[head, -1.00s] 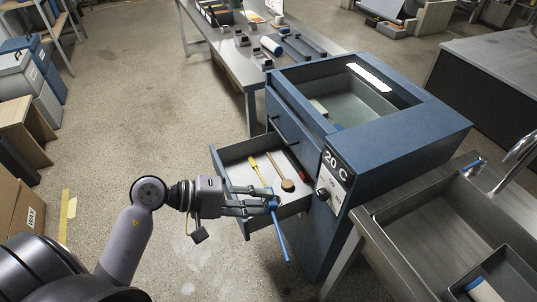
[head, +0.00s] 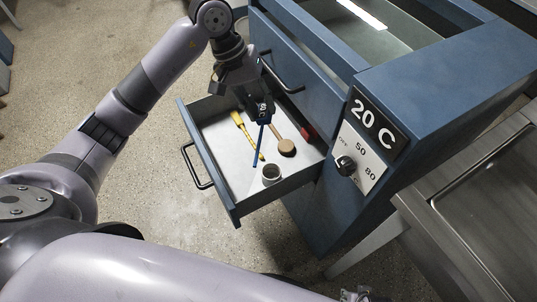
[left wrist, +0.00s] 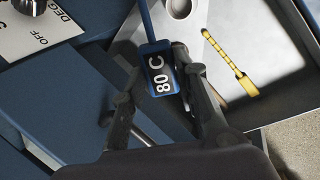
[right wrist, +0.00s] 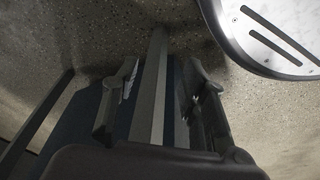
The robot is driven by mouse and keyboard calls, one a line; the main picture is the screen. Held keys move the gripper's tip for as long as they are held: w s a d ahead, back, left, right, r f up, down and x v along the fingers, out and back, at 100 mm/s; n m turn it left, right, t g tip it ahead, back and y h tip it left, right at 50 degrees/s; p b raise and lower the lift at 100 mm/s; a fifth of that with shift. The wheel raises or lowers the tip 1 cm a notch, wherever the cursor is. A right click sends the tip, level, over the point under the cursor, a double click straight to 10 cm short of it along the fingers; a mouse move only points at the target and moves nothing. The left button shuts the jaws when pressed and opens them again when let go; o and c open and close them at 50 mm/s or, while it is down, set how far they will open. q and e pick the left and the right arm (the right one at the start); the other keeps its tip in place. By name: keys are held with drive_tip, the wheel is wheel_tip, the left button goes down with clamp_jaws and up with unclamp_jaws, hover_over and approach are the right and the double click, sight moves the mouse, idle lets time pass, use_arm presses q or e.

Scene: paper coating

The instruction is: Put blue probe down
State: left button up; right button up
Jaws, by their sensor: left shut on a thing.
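The blue probe (head: 263,112) has a box-like head and a thin blue stem pointing down over the open drawer (head: 214,178). My left gripper (head: 261,103) is shut on the probe's head. I cannot tell whether the stem's tip touches the drawer floor. My right gripper (right wrist: 162,88) has its fingers apart in the right wrist view. A grey bar shows behind the gap between them.
The drawer holds a yellow tool (head: 245,131), a round-headed wooden tool (head: 286,146), a small metal cup (head: 271,173) and a red item (head: 308,132). The blue cabinet (head: 430,95) with a "20 C" display and knob (head: 346,165) stands to the right, next to a metal sink (head: 470,205).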

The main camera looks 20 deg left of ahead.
use_arm(q)
drive_tip(key=w+a+f+n+y+b, duration=0.1)
drive_tip(key=w+a+f+y+b, duration=0.1)
drive_tip(key=a+b, duration=0.35)
drive_tip(key=w+a+f+n+y+b, duration=0.1)
drive_tip(key=a+f+n+y+b, duration=0.15)
drive_tip(key=a, duration=0.65)
drive_tip(key=shift+m, duration=0.45)
wheel_tip(320, 180, down, 14)
drive_tip(key=b, duration=0.3)
drive_tip(key=shift+w+r, duration=0.1)
drive_tip(key=shift+f, duration=0.45)
wheel_tip(320, 180, down, 4)
drive_tip(key=shift+b, duration=0.5)
use_arm(e)
wheel_tip(320, 180, up, 14)
drive_tip(key=w+t, duration=0.1)
drive_tip(key=w, duration=0.1)
drive_tip(key=shift+w+f, duration=0.2)
drive_tip(key=shift+f, duration=0.05)
drive_tip(key=shift+f, duration=0.1)
